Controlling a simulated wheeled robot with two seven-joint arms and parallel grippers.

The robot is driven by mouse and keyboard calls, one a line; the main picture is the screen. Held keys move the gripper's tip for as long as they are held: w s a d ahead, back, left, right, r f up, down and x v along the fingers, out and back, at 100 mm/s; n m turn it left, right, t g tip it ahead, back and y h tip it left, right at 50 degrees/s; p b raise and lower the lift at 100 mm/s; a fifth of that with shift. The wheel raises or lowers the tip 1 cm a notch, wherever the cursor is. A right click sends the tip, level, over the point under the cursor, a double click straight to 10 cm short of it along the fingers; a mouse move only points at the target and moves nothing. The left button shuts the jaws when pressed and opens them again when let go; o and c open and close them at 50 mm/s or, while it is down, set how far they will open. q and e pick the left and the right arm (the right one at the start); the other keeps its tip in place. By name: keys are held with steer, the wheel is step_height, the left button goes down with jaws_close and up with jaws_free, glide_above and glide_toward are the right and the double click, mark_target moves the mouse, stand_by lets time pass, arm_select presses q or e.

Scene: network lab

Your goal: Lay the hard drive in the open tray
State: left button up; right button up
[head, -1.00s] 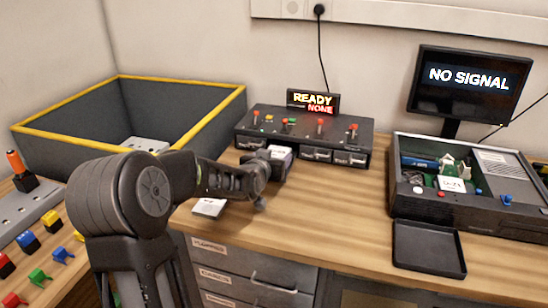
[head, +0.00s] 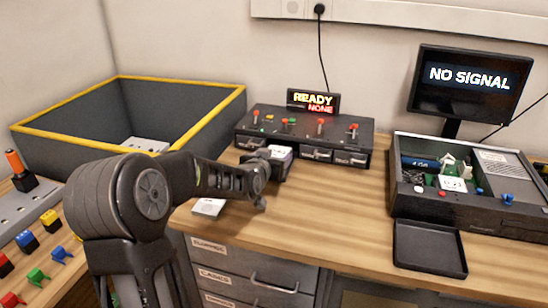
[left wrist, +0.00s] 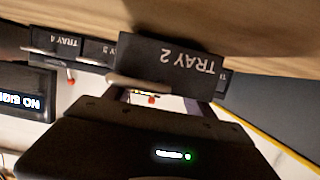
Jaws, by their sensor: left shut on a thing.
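The hard drive (head: 280,152) is a small block with a pale, lavender-tinted top, at the front of the black drive unit in the head view. My left gripper (head: 279,164) is at this block and shut on it. Tray 2 (left wrist: 170,62) stands out from the unit, and its labelled front shows upside down in the left wrist view. The gripper body (left wrist: 150,140) fills the bottom of that view. The tray front hides the fingertips, so I cannot tell whether the drive touches the tray floor. My right gripper is out of view.
The drive unit (head: 270,120) has several trays and switches, with a READY / NONE display (head: 313,103) behind. A yellow-rimmed grey bin (head: 60,113) stands left. An open computer case (head: 440,205) and a black flat tray (head: 428,262) are right. A white card (head: 208,207) lies on the bench.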

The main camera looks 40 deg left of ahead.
arm_select(q)
steer(key=shift+s+a+f, duration=0.1)
steer(key=shift+s+f, duration=0.2)
steer(key=shift+f, duration=0.55)
steer(key=o, duration=1.3)
steer(key=shift+o, duration=0.2)
steer(key=shift+w+a+r+p, duration=0.15)
steer(key=shift+r+p, duration=0.4)
steer(key=shift+r, duration=0.55)
steer(key=shift+w+d+r+p, duration=0.1)
steer(key=shift+r+p, duration=0.9)
steer(key=shift+r, duration=0.65)
steer(key=shift+d+r+p, duration=0.1)
steer(key=shift+r+p, duration=0.85)
steer(key=shift+r, duration=0.65)
